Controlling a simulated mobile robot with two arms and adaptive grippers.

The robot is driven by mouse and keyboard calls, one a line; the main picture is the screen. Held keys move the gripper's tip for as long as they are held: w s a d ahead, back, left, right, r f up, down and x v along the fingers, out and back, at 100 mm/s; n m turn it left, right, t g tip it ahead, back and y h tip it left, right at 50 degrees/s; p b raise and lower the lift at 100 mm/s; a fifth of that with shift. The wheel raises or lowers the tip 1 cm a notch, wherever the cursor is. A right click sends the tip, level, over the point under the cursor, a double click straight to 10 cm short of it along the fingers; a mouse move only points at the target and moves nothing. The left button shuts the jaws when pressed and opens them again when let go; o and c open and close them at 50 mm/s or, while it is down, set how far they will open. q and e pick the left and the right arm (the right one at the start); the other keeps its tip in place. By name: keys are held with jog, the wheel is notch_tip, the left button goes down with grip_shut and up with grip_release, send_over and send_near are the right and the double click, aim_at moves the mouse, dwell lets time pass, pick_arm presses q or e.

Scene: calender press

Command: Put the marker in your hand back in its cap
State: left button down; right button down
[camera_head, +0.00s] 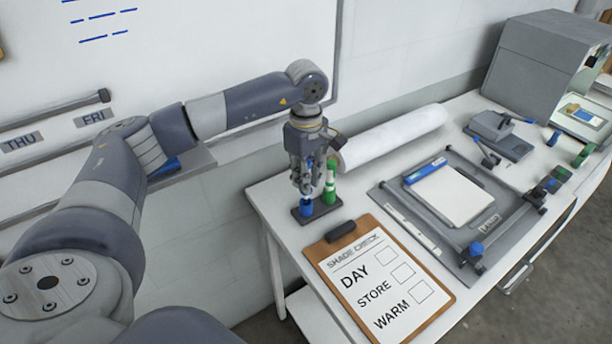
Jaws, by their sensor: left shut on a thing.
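My left gripper (304,187) points down over the near left corner of the table and is shut on a marker. The fingers hide most of this marker; a bit of blue (309,164) shows between them. Just below the fingertips a blue cap (306,208) stands upright in a small dark holder (327,209). I cannot tell whether the marker's tip is inside the cap or just above it. A green marker (331,182) stands upright in the same holder, just right of the gripper. My right gripper is not in view.
A clipboard (447,294) reading "SHADE CHECK" lies in front of the holder. A white paper roll (392,138) lies behind it. A grey frame (402,214) with a pad is to the right. A grey machine (530,65) stands at the far right. A whiteboard (230,40) hangs on the wall.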

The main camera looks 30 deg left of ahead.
pick_arm(q)
jog(key=shift+f+b, duration=1.3)
jog(key=shift+f, duration=0.4)
jog(key=c, duration=1.5)
grip_release()
jog(key=shift+o, duration=0.2)
notch_tip(320, 180, up, 12)
